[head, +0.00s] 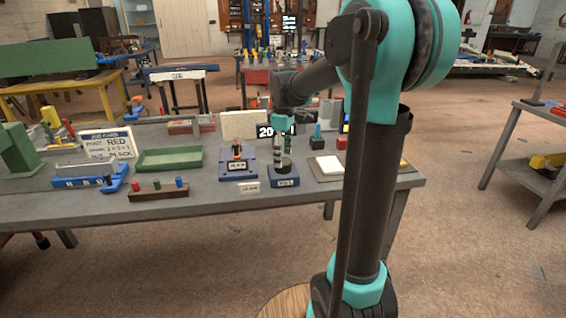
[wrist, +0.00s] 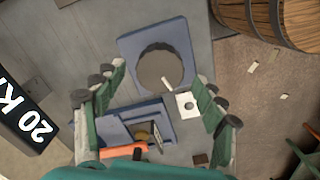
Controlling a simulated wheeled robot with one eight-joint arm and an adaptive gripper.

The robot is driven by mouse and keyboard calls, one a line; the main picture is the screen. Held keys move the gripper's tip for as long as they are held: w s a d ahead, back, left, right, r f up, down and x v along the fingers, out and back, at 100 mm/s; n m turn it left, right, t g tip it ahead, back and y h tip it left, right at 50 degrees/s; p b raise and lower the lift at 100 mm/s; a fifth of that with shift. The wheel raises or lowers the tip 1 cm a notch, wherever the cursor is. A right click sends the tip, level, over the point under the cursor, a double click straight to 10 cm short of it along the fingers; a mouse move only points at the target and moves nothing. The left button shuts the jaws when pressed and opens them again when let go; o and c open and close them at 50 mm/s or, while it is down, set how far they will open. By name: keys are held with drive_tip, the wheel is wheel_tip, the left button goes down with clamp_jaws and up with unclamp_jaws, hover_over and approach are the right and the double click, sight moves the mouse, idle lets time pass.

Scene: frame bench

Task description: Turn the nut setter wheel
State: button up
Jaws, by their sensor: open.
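The wheel that I take for the nut setter wheel is a dark round disc on a blue base (head: 284,182). In the wrist view the disc (wrist: 160,69) lies flat on its blue base (wrist: 140,43), with a short pale peg near its edge. My gripper (head: 283,158) points down over this base in the head view and partly hides the wheel. In the wrist view my gripper (wrist: 157,80) has its green fingers spread wide and empty, with the disc beyond and between the tips. I cannot tell the exact height of the tips over the wheel.
A second blue device (head: 238,172) stands close to the left; its orange lever (wrist: 124,151) shows in the wrist view. A "20 KN" sign (wrist: 30,120) is nearby. A green tray (head: 170,159) and a white pad (head: 328,166) flank the area. A barrel (wrist: 265,17) shows at upper right.

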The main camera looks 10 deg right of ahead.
drive_tip(key=shift+f, duration=1.4)
drive_tip(key=c, duration=1.2)
drive_tip(key=shift+o, duration=0.2)
drive_tip(key=shift+m, duration=2.2)
drive_tip(key=o, duration=1.2)
drive_tip(key=shift+c, duration=0.2)
wheel_tip(320, 180, up, 12)
